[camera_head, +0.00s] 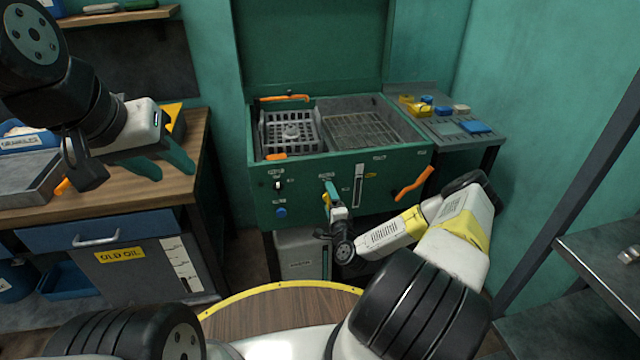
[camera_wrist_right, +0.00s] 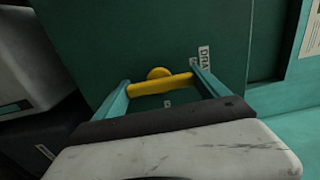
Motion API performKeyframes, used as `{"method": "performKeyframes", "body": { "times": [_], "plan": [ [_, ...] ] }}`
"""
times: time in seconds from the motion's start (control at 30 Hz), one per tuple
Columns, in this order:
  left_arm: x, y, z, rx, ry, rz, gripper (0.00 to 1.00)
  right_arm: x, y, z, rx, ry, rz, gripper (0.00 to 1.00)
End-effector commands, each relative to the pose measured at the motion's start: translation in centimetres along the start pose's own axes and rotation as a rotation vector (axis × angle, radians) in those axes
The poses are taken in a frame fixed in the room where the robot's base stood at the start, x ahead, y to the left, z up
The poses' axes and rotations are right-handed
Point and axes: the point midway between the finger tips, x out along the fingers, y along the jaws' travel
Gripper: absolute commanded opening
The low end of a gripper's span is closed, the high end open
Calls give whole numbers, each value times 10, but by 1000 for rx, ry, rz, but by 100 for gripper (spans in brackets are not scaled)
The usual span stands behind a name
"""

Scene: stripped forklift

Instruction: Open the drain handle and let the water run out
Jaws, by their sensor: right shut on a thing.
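The green washing cabinet (camera_head: 400,163) stands ahead with its lid up. Its drain handle (camera_wrist_right: 160,85) is a yellow bar on a round pivot, on the front panel beside a label partly reading "DRA". In the head view only a bit of yellow shows by my gripper. My right gripper (camera_head: 328,188) is at the front panel. In the right wrist view its teal fingers (camera_wrist_right: 160,86) are on both ends of the yellow bar, shut on it. My left gripper (camera_head: 175,176) hangs empty over the left workbench, its fingers apart. No running water is visible.
A grey container (camera_head: 298,240) stands under the cabinet. An orange lever (camera_head: 414,184) sticks out at the cabinet's right. The wooden workbench (camera_head: 185,185) with a metal tray is at left, above a bin marked "OLD OIL" (camera_head: 150,275). A dark shelf (camera_head: 600,260) is at right.

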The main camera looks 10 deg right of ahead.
Motion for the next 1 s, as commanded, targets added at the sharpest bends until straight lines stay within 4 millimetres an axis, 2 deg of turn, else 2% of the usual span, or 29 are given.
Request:
{"method": "performKeyframes", "body": {
  "times": [0.43,0.47,0.53,0.83,1.0],
  "plan": [
    [0,0,0,0,0,0,40,-1,2,0,13,1,5,43],
    [0,0,0,0,0,0,40,-1,2,0,12,1,5,88],
    [0,0,0,0,0,0,40,-1,2,0,12,0,4,100],
    [0,0,0,0,0,0,40,-5,1,0,10,0,3,100],
    [0,0,0,0,0,0,40,-29,1,0,13,1,5,100]
  ]
}}
